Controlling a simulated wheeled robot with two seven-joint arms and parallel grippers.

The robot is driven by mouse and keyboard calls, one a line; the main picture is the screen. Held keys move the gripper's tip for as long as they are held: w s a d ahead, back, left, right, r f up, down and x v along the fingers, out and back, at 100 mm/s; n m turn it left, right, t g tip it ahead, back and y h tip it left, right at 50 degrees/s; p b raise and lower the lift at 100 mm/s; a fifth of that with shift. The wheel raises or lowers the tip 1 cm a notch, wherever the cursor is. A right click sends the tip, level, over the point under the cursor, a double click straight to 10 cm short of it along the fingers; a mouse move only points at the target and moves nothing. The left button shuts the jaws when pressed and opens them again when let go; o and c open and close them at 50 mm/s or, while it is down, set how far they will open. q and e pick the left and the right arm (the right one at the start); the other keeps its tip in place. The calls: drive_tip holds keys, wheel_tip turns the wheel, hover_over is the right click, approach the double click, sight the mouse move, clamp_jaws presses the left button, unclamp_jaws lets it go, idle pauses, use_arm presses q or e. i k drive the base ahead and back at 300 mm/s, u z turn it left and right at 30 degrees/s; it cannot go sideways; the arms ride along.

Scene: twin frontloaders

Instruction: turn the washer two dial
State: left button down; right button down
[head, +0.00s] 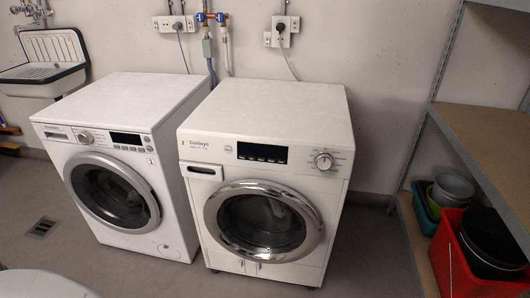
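Two white front-loading machines stand side by side against the wall. The right machine (268,105) has a round silver dial (324,161) at the right end of its front panel, with small marks around it. The left machine (120,97) has a silver dial (85,137) left of its dark display. Neither of my grippers is in view.
A shelf unit (490,155) stands at the right, with a red bin (455,265) and bowls (455,187) on its lower level. A sink (45,75) hangs at the back left. Floor in front of the shelf (370,250) is clear. A drain grate (41,227) lies at the left.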

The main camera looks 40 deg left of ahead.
sight(324, 161)
drive_tip(key=k, duration=1.1)
drive_tip(key=u, duration=1)
drive_tip(key=i, duration=1.2)
drive_tip(key=u, duration=0.25)
